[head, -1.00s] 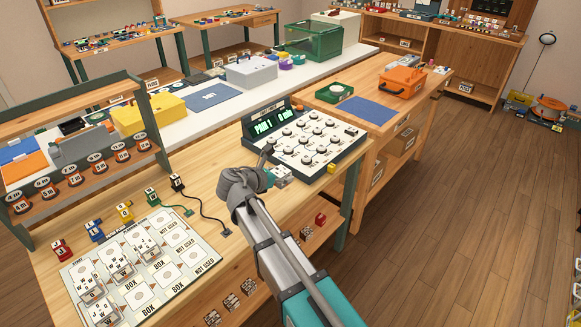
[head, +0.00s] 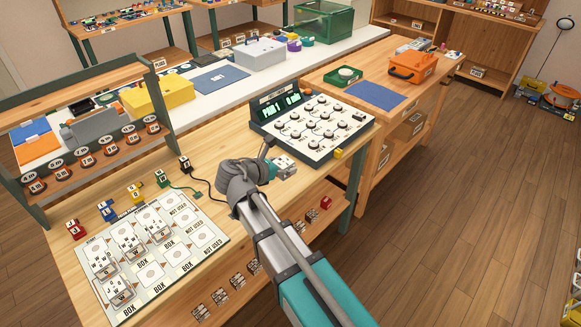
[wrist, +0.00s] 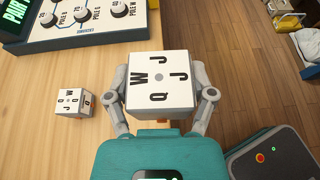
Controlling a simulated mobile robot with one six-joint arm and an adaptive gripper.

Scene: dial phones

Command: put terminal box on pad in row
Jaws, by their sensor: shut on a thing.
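My gripper (wrist: 162,95) is shut on a white terminal box (wrist: 160,78) lettered W, J, J and Q on its top. In the wrist view its fingers clasp the box on both sides. In the head view my arm hides most of the gripper, near the dial panel's front edge. The pad (head: 207,262), a white sheet of marked cells, lies on the bench to the left. Several boxes stand in its left cells; cells marked BOX and NOT USED look bare. A smaller lettered box (wrist: 74,103) is on the bench left of my gripper.
The dial panel (head: 310,125) stands behind my gripper, with a yellow cube (head: 338,153) by its right edge. Colored blocks, such as a red one (head: 75,229), line the pad's far side. A shelf rack (head: 85,155) stands at the left.

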